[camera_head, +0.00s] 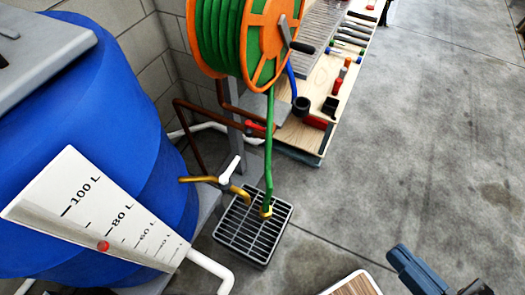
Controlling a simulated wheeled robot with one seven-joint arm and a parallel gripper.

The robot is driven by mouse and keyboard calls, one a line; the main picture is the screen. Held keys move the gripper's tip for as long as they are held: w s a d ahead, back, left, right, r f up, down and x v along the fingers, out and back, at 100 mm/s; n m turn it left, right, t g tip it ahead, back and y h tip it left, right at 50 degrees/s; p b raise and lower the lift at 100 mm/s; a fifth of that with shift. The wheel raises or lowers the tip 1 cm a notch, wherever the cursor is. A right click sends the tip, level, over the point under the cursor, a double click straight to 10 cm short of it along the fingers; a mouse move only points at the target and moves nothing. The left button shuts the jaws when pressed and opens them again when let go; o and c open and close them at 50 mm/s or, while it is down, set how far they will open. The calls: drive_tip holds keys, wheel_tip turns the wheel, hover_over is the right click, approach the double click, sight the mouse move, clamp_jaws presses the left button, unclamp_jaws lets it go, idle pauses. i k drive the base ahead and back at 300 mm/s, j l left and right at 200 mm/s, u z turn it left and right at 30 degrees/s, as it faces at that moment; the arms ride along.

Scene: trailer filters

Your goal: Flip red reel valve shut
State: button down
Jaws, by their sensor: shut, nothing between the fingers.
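The hose reel (263,42) has orange sides and a wound green hose, with a dark crank on its right face. A small red lever (255,127), which looks like the reel valve, sits below the reel by the brown pipe (222,108). The grey post and nearby pipes crowd it, so its exact angle is hard to tell. The green hose (269,150) hangs down to a brass end over the floor drain grate (240,229).
A blue tank (110,110) with a litre scale (95,215) stands left. A brass tap with a white handle (230,168) is over the drain. A tool-covered bench (322,80) stands behind. A blue-grey object (418,273) shows bottom right. Right-hand floor is clear.

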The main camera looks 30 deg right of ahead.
sight(248, 124)
drive_tip(key=l+u, duration=0.2)
drive_tip(key=u, duration=0.15)
drive_tip(key=i+l+u, duration=0.1)
drive_tip(key=u, duration=0.3)
drive_tip(key=k+l+u, duration=0.1)
drive_tip(key=l+u, duration=0.35)
drive_tip(key=l, duration=2.25)
